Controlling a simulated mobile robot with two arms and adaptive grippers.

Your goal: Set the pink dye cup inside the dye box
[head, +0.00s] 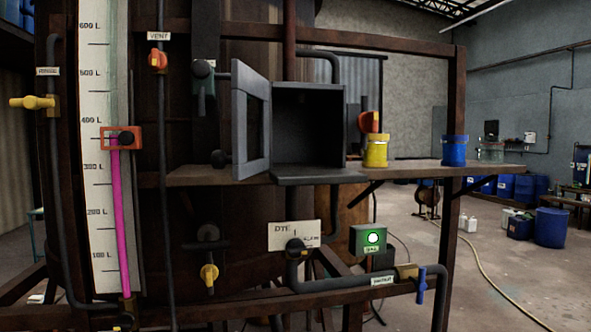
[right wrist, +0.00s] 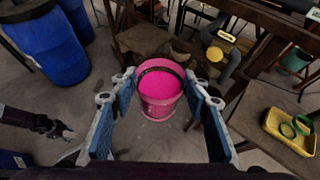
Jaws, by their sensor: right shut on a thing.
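The pink dye cup (right wrist: 162,96) shows in the right wrist view, filled with bright pink and with a dark band across its top. My right gripper (right wrist: 159,88) is shut on it, a finger on each side, held above the floor. The cup is not visible in the head view. The dye box (head: 308,88), grey and empty, sits at the shelf in the head view; its door (head: 240,120) stands open to the left. A dark jointed shape at the left of the right wrist view appears to be my left gripper (right wrist: 60,128); its jaws are unclear.
A yellow cup (head: 376,153) and a blue cup (head: 454,152) stand on the shelf (head: 415,169) right of the box, with a clear jar (head: 491,150) beyond. An upright post (head: 456,90) rises at the shelf's right. A ledge (head: 320,177) juts below the box opening.

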